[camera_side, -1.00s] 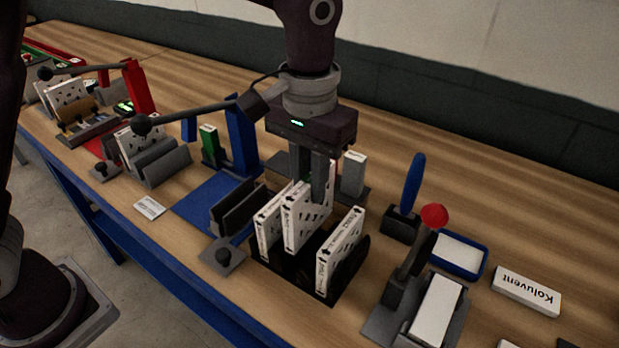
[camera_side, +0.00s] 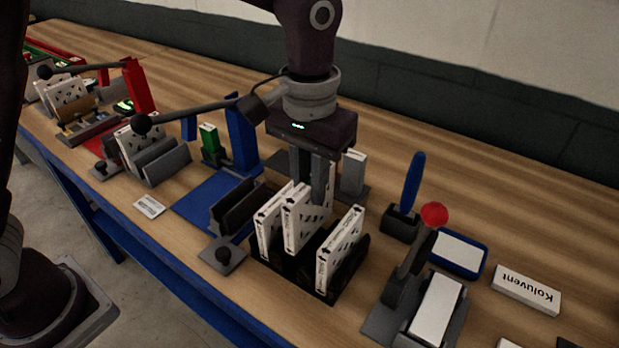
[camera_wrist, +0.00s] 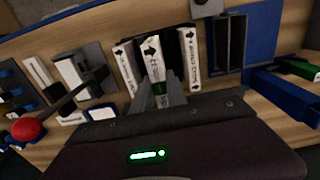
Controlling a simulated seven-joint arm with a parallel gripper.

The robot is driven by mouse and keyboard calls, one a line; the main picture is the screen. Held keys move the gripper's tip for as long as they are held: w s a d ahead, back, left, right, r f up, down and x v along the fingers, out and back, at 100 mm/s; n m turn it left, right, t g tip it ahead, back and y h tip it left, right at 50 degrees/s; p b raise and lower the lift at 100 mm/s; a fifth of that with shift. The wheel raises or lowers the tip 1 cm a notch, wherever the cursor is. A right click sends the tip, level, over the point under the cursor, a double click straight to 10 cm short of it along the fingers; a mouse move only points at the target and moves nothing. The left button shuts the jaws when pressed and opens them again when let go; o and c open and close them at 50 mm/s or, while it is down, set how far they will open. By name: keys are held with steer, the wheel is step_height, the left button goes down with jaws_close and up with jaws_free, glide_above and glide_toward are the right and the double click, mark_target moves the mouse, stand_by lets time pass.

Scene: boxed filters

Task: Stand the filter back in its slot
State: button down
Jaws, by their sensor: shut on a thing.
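My gripper (camera_side: 313,176) is shut on a white filter (camera_side: 297,224) and holds it upright over the black slotted rack (camera_side: 322,293). The held filter is between two other white filters, one on the left (camera_side: 268,232) and one on the right (camera_side: 340,248), both standing in the rack. The held filter's top sits a little above the left one. Its lower edge is hidden among the rack walls, so I cannot tell whether it rests on the bottom. In the wrist view the held filter (camera_wrist: 152,50) shows an arrow on its edge, between its neighbours.
A grey lever press with a red knob (camera_side: 434,215) stands right of the rack. A blue lever fixture (camera_side: 241,135) with an empty dark slotted holder (camera_side: 236,207) is on the left.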

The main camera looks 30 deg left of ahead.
mark_target(310, 213)
steer(key=shift+f, duration=0.95)
steer(key=shift+f, duration=0.25)
steer(key=shift+f, duration=1)
steer(key=shift+f, duration=0.2)
steer(key=shift+f, duration=0.8)
steer(key=c, duration=1.3)
jaws_free()
steer(key=shift+o, duration=0.2)
